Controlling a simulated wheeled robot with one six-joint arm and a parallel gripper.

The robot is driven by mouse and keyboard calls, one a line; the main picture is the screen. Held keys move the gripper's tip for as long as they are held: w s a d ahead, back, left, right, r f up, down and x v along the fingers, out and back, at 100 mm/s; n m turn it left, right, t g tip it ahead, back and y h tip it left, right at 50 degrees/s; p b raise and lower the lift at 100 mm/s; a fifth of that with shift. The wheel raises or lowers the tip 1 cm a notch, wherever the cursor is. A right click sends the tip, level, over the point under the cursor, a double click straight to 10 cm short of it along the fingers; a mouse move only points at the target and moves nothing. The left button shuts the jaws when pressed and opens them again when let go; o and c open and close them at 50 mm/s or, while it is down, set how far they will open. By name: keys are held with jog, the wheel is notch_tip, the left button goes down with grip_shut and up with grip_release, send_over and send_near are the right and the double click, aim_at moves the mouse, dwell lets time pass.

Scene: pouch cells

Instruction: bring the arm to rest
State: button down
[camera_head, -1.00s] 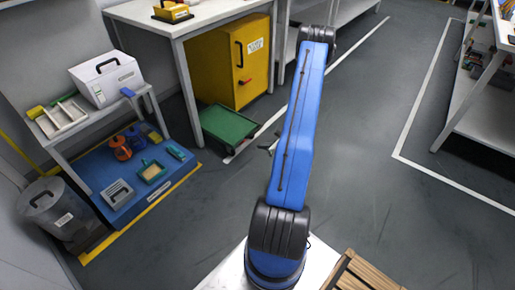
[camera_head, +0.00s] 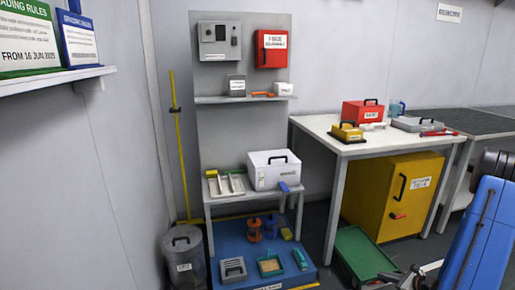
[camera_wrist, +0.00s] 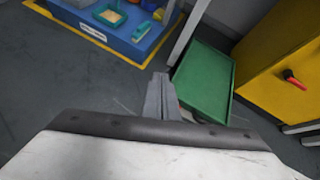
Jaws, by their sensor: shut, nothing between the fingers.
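My gripper (camera_wrist: 163,98) shows in the wrist view as grey fingers closed together, with nothing between them. It hangs above the dark floor, just left of the green tray (camera_wrist: 203,82) as the picture shows it. In the head view my gripper (camera_head: 402,278) is a small dark shape at the bottom edge, in front of the green tray (camera_head: 362,252). My blue arm link stands at the right edge of the head view, partly cut off.
The yellow cabinet (camera_head: 392,195) stands under the white table (camera_head: 330,127). A blue mat (camera_head: 222,248) with several items lies left of the tray. A grey bin (camera_head: 184,262) stands by the wall. Bare floor (camera_wrist: 45,105) shows at left in the wrist view.

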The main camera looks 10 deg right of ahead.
jog(key=s+a+r+n+g+y, duration=0.2)
jog(key=a+r+n+g+y, duration=0.3)
jog(key=a+r+n, duration=1.6)
jog(key=s+a+r+n+h, duration=0.3)
jog(key=s+a+r, duration=0.2)
jog(key=s, duration=0.3)
jog(key=s+a+r+n+h, duration=0.3)
jog(key=s+a+r, duration=0.2)
jog(key=s+r, duration=0.2)
jog(key=s+a+r+n+g+h, duration=0.1)
jog(key=s+a+r+n+h, duration=0.2)
jog(key=s+a+r, duration=0.3)
jog(key=s, duration=0.4)
jog(key=shift+s+r, duration=0.15)
jog(key=shift+r, duration=0.25)
